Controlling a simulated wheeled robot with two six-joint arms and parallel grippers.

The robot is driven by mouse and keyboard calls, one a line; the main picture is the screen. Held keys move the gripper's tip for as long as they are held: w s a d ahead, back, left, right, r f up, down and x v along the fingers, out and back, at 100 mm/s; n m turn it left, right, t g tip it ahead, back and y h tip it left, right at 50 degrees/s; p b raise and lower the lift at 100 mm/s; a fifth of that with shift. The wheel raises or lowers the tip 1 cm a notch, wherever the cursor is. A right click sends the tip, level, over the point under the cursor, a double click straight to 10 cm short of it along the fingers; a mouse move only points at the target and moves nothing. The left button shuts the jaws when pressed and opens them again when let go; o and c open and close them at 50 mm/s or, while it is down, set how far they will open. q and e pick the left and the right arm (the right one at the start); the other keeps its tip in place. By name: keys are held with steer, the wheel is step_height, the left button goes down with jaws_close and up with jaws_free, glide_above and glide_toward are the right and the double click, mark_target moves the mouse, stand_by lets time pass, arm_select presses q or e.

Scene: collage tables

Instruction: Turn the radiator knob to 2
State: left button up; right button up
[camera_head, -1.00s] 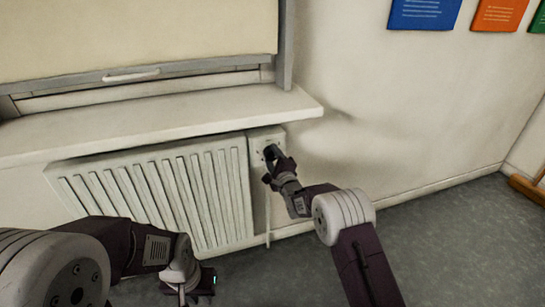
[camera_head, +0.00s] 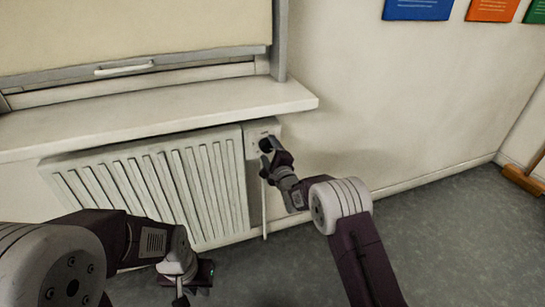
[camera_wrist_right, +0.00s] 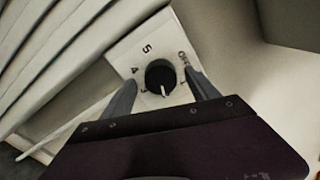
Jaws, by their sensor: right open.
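The radiator knob (camera_wrist_right: 160,76) is a black round dial with a white pointer mark, on a pale panel (camera_wrist_right: 143,45) at the radiator's right end. In the right wrist view its mark points down toward my gripper, between the 3 side and the 1 side; no 2 is readable. 5, 4 and OFF show around it. My right gripper (camera_wrist_right: 161,78) is open, one finger on each side of the knob with small gaps visible. In the head view the right gripper (camera_head: 266,164) is just below the knob (camera_head: 266,144). My left gripper (camera_head: 190,284) is low at left, its fingers unclear.
The white ribbed radiator (camera_head: 150,187) hangs under a window sill (camera_head: 160,112) that juts out above the knob. A thin pipe (camera_head: 264,215) runs down below the panel.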

mark_target(268, 151)
steer(key=b+v, duration=0.2)
steer(key=f+b+v, duration=0.1)
steer(key=b+v, duration=0.1)
steer(key=b, duration=0.1)
steer(key=shift+s, duration=0.1)
steer(key=s+b, duration=0.2)
steer(key=s+d+r+b, duration=0.1)
steer(key=shift+s+d, duration=0.15)
steer(key=shift+s, duration=0.2)
